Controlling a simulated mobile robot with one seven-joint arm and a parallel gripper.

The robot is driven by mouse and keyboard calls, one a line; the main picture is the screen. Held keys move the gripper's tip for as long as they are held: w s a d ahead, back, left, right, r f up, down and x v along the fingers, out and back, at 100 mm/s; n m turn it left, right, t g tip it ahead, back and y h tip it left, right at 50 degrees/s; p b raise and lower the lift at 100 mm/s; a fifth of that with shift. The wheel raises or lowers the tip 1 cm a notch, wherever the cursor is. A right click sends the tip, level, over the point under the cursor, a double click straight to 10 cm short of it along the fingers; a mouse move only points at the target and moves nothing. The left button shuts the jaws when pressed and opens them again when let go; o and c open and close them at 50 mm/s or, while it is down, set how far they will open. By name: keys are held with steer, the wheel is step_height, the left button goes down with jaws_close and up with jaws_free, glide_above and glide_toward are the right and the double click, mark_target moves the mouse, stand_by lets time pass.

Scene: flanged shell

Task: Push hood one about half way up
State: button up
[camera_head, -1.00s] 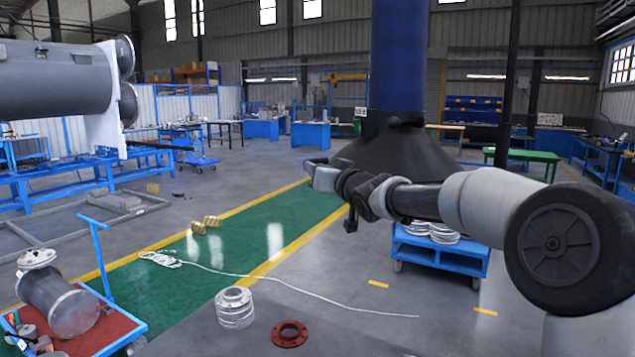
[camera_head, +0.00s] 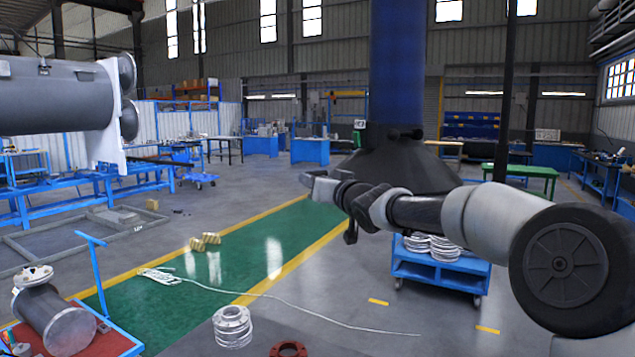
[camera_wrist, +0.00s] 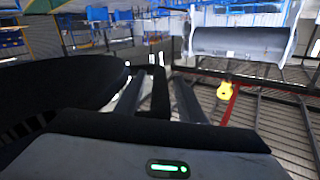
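A large black cone-shaped hood (camera_head: 395,153) hangs under a thick blue column (camera_head: 397,60) in the middle of the head view. I see no label showing whether it is hood one. My gripper (camera_head: 312,180) appears just below and left of the hood's lower left edge in the picture. I cannot tell its distance from the hood, and contact is not clear. In the wrist view my gripper (camera_wrist: 157,85) shows two dark fingers apart with nothing clear between them. The hood is not clearly recognisable in the wrist view. My forearm crosses in front of the hood's lower right area.
A blue trolley (camera_head: 440,268) with metal rings stands below my arm. A red-topped cart (camera_head: 105,345) holds a flanged pipe (camera_head: 55,318) at lower left. A grey shell (camera_head: 60,95) is at left. Open green floor (camera_head: 190,310) lies left of my arm.

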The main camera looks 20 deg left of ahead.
steer(key=shift+s+d, duration=0.1)
steer(key=b+v, duration=0.1)
steer(key=v, duration=1.6)
steer(key=shift+d, duration=0.1)
